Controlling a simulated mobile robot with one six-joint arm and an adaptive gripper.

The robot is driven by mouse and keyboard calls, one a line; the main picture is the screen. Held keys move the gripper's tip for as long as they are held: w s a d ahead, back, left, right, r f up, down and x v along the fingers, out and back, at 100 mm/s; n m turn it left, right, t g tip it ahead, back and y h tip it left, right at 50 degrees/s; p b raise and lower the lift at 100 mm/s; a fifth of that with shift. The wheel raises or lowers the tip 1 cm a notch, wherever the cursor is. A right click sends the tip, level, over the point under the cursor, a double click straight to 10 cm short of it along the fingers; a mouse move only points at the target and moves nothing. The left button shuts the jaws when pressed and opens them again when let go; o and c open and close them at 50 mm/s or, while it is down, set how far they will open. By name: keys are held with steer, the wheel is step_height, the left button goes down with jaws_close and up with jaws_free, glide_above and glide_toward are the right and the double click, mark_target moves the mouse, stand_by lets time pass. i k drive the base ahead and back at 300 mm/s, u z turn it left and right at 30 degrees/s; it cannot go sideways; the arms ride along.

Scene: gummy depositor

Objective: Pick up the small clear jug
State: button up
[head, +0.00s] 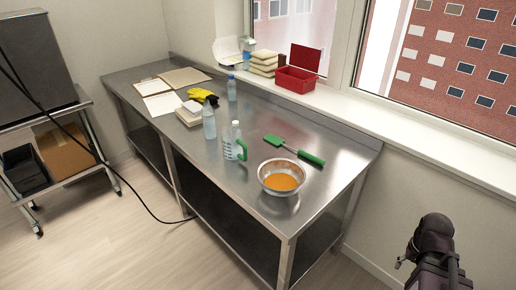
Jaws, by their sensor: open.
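A small clear jug (230,143) with a green handle stands upright on the steel table, left of the metal bowl. Pale markings show on its side, and a white bottle-like top shows at or just behind it; I cannot tell which. Part of my dark arm shows at the lower right, beyond the table's right end and well apart from the jug. My gripper's fingers cannot be made out in this view.
A metal bowl (264,182) of orange liquid and a green spatula (290,148) are right of the jug. A spray bottle (209,125) stands close on its left. A red box (295,82) sits on the windowsill. The table's front edge is clear.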

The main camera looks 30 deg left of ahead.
mark_target(234, 149)
steer(key=z, duration=0.5)
steer(key=k, duration=1.35)
steer(key=u, duration=0.8)
steer(key=i, duration=0.9)
steer(key=z, duration=0.1)
